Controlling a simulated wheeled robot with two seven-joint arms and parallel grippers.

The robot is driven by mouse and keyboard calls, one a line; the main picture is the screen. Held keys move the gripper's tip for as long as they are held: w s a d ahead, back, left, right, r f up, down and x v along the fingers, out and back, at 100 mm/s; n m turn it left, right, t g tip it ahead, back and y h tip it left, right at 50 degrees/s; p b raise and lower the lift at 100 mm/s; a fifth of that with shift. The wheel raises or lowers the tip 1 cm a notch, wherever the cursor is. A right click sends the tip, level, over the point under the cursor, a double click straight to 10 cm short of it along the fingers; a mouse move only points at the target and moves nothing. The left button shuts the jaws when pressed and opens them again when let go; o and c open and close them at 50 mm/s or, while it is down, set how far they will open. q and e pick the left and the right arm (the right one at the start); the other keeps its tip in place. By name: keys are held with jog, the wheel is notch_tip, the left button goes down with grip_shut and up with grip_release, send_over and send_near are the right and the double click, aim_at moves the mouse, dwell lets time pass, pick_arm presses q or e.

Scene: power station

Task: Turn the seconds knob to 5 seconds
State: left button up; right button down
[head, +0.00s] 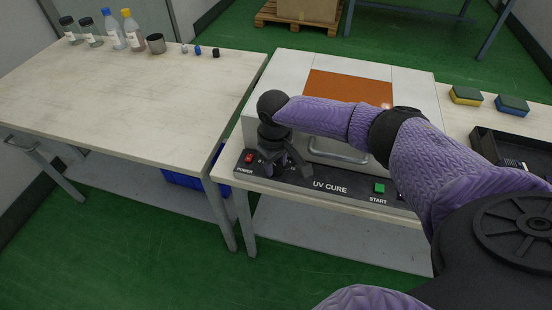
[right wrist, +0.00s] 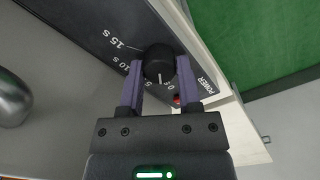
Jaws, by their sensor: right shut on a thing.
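The UV cure box (head: 414,94) stands on the right table, with a dark front panel (head: 330,187). My right gripper (head: 278,170) reaches down to the left part of that panel and hides the knob in the head view. In the right wrist view, the round black seconds knob (right wrist: 158,60) sits between the two fingers of my right gripper (right wrist: 160,70), which are shut on its sides. Its white pointer line faces the gripper's palm. The 15 s and 10 s marks show left of the knob. The 5 s mark is partly covered by a finger. My left gripper is out of view.
A red power switch (head: 249,158) is left of the gripper, and a green start button (head: 379,188) is on the panel's right. An orange window (head: 350,87) is on top of the box. Sponges (head: 467,95) and a black tray (head: 490,135) lie to the right.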

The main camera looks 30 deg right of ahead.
jog(key=m+p, duration=0.1)
jog(key=m, duration=0.1)
jog(key=m+p, duration=0.1)
jog(key=p, duration=0.1)
jog(key=shift+r+m+p, duration=0.2)
jog(key=shift+m+p, duration=0.1)
jog(key=shift+m, duration=0.1)
jog(key=shift+f+m+p, duration=0.1)
jog(key=shift+m+p, duration=0.4)
jog(key=shift+m, duration=0.4)
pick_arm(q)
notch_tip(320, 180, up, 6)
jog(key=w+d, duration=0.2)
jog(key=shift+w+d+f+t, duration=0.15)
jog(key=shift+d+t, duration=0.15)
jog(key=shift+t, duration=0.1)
pick_arm(e)
jog(key=shift+m, duration=0.5)
pick_arm(q)
jog(key=shift+p, duration=0.3)
pick_arm(e)
jog(key=shift+c, duration=1.5)
grip_release()
jog(key=shift+f, duration=0.1)
